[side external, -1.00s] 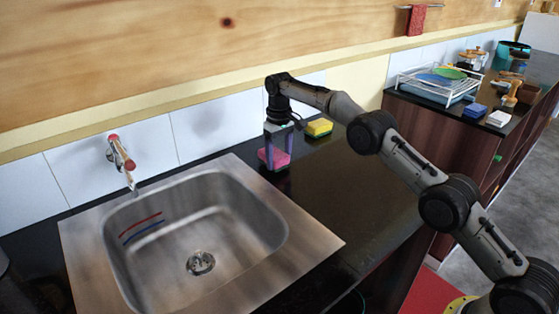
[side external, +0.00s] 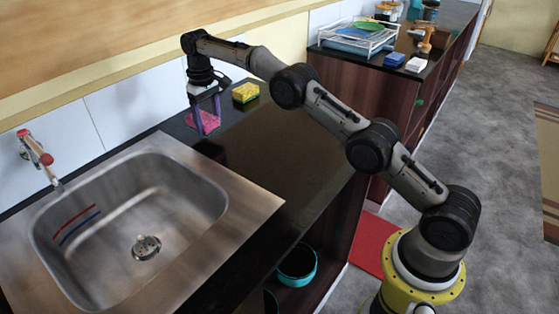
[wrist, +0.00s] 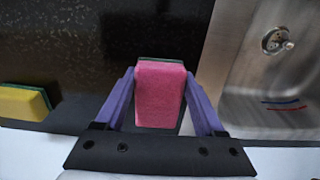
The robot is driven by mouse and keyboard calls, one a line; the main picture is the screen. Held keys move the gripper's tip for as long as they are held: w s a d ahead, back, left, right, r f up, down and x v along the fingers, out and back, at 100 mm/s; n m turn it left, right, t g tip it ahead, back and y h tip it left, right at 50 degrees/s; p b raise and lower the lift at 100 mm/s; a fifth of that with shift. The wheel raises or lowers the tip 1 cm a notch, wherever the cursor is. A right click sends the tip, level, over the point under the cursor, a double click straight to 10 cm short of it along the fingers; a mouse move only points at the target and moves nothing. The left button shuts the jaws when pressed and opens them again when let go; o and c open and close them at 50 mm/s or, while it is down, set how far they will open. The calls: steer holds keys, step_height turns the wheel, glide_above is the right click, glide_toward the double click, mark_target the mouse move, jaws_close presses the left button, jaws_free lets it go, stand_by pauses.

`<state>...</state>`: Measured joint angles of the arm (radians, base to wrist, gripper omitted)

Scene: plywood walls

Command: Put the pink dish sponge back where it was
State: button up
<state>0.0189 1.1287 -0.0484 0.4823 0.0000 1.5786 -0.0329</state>
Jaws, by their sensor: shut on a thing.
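The pink dish sponge (side external: 203,121) is between the two purple fingers of my gripper (side external: 207,112), over the black counter behind the sink's right corner. In the wrist view the pink sponge (wrist: 160,95) fills the space between the fingers, with a thin dark layer at its far edge. My gripper (wrist: 159,80) is shut on it. Whether the sponge touches the counter is hard to tell. A yellow sponge (side external: 246,92) with a dark base lies on the counter to the right; it also shows at the left of the wrist view (wrist: 22,102).
The steel sink (side external: 250,207) with its tap (side external: 38,150) is at the left. The white tiled wall (side external: 130,108) is close behind. The counter (side external: 290,150) to the right of the sink is clear. A dish rack (side external: 355,38) stands on a farther counter.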

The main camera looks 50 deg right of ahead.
steer(key=s+d+r, duration=0.1)
steer(key=s+r, duration=0.6)
steer(key=r, duration=0.2)
step_height(320, 180, up, 6)
glide_above(315, 188)
steer(key=s+a+f, duration=0.1)
steer(key=s+f, duration=0.4)
steer(key=s, duration=0.9)
steer(key=w+f, duration=0.3)
steer(key=w, duration=0.1)
steer(key=w+f, duration=0.3)
steer(key=w, duration=0.1)
steer(key=w+d+f, duration=0.1)
steer(key=w+f, duration=0.2)
steer(key=w, duration=0.2)
steer(key=shift+w+f, duration=0.1)
steer(key=shift+f, duration=0.05)
steer(key=shift+w+f, duration=0.4)
steer(key=shift+f, duration=1.6)
